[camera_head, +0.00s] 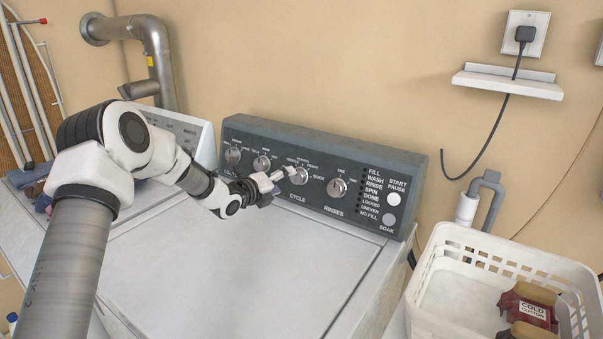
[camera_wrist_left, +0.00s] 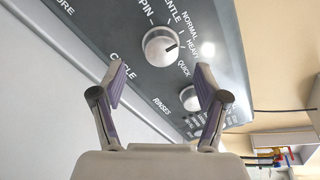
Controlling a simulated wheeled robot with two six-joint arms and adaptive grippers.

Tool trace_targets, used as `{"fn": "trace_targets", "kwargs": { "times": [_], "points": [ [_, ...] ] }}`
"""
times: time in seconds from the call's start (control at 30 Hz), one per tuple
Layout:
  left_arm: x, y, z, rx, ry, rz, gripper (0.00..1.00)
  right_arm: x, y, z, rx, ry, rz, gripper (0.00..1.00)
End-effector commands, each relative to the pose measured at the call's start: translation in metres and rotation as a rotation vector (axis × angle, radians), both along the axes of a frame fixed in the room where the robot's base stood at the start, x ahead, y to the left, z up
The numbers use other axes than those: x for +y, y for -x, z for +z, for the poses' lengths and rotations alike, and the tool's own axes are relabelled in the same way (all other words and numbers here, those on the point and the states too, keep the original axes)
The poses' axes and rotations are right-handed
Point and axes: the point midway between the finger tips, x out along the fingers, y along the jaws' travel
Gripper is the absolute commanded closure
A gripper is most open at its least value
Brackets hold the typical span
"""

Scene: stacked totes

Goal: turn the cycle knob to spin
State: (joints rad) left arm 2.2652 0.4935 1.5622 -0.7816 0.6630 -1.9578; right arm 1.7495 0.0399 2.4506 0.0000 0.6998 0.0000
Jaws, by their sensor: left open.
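The cycle knob (camera_wrist_left: 160,45) is a round silver dial on the dark grey control panel of the washer. In the left wrist view its dark pointer mark points right, towards the word HEAVY. The SPIN label is above and left of it. The knob also shows in the head view (camera_head: 300,176), partly covered by my left gripper. My left gripper (camera_head: 283,175) is at the panel front; in the left wrist view (camera_wrist_left: 160,74) its fingers are apart and empty, with the knob beyond and between the tips. I cannot tell any contact. My right gripper is out of view.
The rinses knob (camera_head: 337,188) is right of the cycle knob, and other knobs (camera_head: 262,163) are to its left. The washer's white lid (camera_head: 240,265) is clear. A white basket (camera_head: 440,250) holding packages stands at the right. A second white appliance (camera_head: 185,128) is at the left.

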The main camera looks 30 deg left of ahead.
Motion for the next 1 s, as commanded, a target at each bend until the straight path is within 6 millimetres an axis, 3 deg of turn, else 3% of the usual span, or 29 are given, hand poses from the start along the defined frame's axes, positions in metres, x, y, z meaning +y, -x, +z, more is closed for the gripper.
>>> {"fn": "trace_targets", "kwargs": {
  "times": [0.3, 0.57, 0.6, 0.77, 1.0],
  "points": [
    [-0.011, -0.053, -0.011, 0.000, -0.003, -0.003, 0.26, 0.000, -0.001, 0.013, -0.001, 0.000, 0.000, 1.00],
    [-0.011, -0.058, -0.013, 0.000, -0.001, -0.002, 0.26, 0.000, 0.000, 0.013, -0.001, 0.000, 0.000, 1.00],
    [-0.011, -0.058, -0.013, 0.000, -0.001, -0.002, 0.30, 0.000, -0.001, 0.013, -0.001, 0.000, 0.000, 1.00],
    [-0.012, -0.058, -0.013, 0.000, -0.001, -0.002, 0.86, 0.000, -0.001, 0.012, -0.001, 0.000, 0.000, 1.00],
    [-0.012, -0.058, -0.013, 0.000, 0.003, -0.001, 0.87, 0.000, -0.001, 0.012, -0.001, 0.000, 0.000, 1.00]
  ]
}}
